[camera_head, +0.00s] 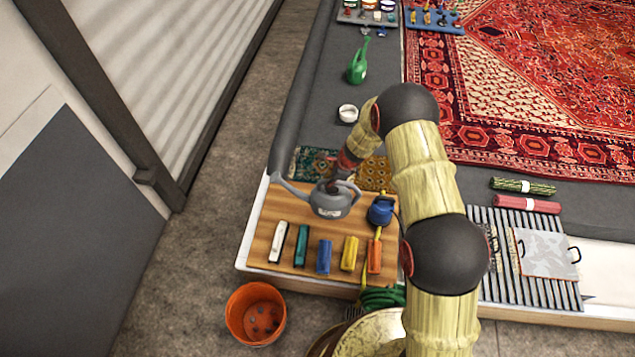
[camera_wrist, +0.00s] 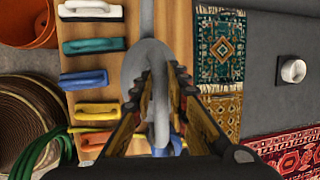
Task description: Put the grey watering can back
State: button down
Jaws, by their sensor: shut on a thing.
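The grey watering can (camera_head: 330,201) is at the back edge of the wooden board (camera_head: 262,237), its spout pointing left in the head view. My gripper (camera_head: 345,178) is over the can from above. In the wrist view my gripper (camera_wrist: 160,100) is shut on the can's handle, and the grey can (camera_wrist: 140,68) shows beneath the fingers. The can looks upright. I cannot tell whether its base touches the board or hangs just above it.
Several coloured brushes (camera_head: 323,256) lie in a row on the board, with a blue object (camera_head: 381,210) to the right. Small rug samples (camera_head: 308,164) lie behind. An orange bucket (camera_head: 255,313) is in front.

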jog(key=w+a+f, duration=0.1)
jog(key=w+a, duration=0.1)
jog(key=w, duration=0.1)
jog(key=w+f+b, duration=0.1)
jog(key=w, duration=0.1)
jog(key=shift+a+f, duration=0.3)
jog(key=shift+a, duration=0.1)
jog(key=w+b+x, duration=0.2)
jog(key=b+x, duration=0.1)
jog(key=x, duration=0.6)
jog(key=shift+f, duration=0.2)
jog(key=c, duration=1.8)
grip_release()
jog(key=shift+s+f, duration=0.1)
jog(key=shift+o, duration=0.3)
jog(key=p+v, duration=0.3)
jog(key=v, duration=0.9)
